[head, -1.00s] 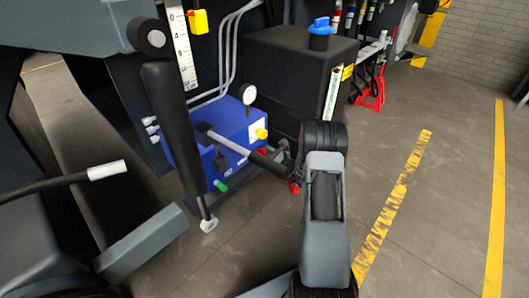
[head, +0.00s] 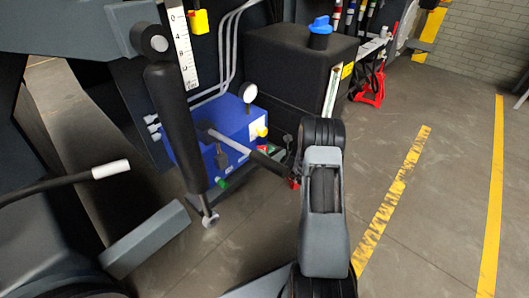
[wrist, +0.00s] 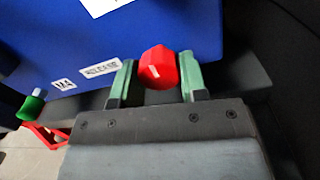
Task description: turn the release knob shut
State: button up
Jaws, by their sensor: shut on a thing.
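The red release knob (wrist: 158,68) stands between the two green fingers of my gripper (wrist: 157,82) in the wrist view. The knob is beside the blue power unit (wrist: 120,35), near a label reading RELEASE (wrist: 100,68). In the head view the blue unit (head: 213,150) is left of my wrist, and the knob (head: 263,148) is a small red patch, mostly hidden by my gripper (head: 272,151).
A green knob (wrist: 32,105) is left of the label. A black bar (head: 240,146) reaches out from the blue unit, close to my gripper. A gauge (head: 249,93) and yellow knob (head: 262,131) are above. A black tank (head: 290,75) stands behind. The floor at right is open.

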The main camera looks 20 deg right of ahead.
jog(key=shift+s+f, duration=0.15)
jog(key=shift+f, duration=0.05)
jog(key=o, duration=0.9)
jog(key=shift+r, duration=0.15)
jog(key=p+v, duration=0.3)
jog(key=v, duration=1)
jog(key=shift+s+d, duration=0.2)
jog(key=shift+s, duration=0.1)
jog(key=shift+r+p, duration=0.1)
jog(key=shift+p, duration=0.25)
